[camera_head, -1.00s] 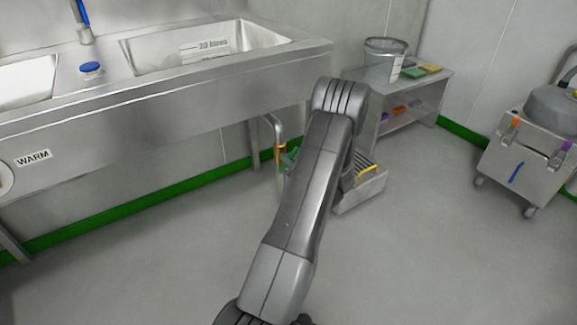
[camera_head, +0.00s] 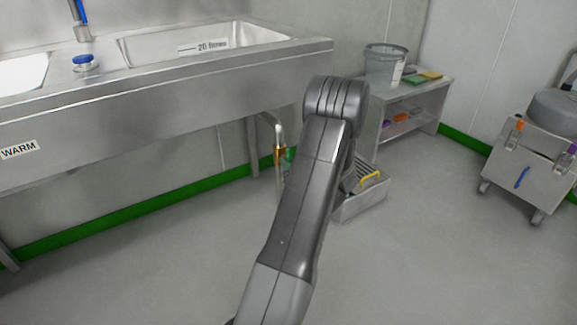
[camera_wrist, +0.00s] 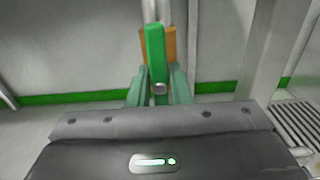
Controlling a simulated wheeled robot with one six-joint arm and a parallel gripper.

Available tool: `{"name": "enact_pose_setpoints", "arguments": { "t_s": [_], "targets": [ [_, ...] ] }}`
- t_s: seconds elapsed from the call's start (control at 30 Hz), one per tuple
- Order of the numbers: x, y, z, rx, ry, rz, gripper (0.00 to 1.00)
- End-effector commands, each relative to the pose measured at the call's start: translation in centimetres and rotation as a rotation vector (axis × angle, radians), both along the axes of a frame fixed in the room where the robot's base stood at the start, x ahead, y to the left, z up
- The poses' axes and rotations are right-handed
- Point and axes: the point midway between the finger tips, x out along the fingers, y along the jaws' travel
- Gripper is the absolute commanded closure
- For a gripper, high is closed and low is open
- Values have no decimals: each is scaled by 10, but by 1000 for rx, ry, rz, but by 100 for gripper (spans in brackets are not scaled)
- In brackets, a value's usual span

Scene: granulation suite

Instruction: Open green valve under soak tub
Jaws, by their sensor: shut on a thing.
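The green valve lever (camera_wrist: 156,52) stands upright in the wrist view, in front of an orange-brown valve body (camera_wrist: 171,46) on a pale vertical pipe. My gripper (camera_wrist: 159,86) has its two green fingers on either side of the lever's lower end and is shut on it. In the head view the valve body (camera_head: 279,156) sits on the bent pipe under the right end of the soak tub (camera_head: 150,90). A bit of green (camera_head: 289,153) shows beside it. My arm hides the gripper there.
A floor drain box with a yellow-handled grate (camera_head: 361,208) lies right of my arm. A low shelf (camera_head: 437,88) carries a grey bucket (camera_head: 384,66). A wheeled steel case (camera_head: 524,165) stands at right. The floor in front of the tub is clear.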

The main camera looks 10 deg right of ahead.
Motion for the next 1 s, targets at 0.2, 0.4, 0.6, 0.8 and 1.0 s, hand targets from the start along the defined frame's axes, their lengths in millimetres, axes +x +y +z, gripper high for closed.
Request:
{"name": "enact_pose_setpoints", "arguments": {
  "t_s": [0.2,0.4,0.6,0.8,1.0],
  "targets": [
    [-1,0,-1,-18,-3,0,100],
    [-1,0,-1,-18,-3,0,100],
    [-1,0,-1,-17,-4,0,64],
    [0,0,0,-17,-5,0,60],
    [-5,-2,1,-16,-5,-1,60]
  ]
}}
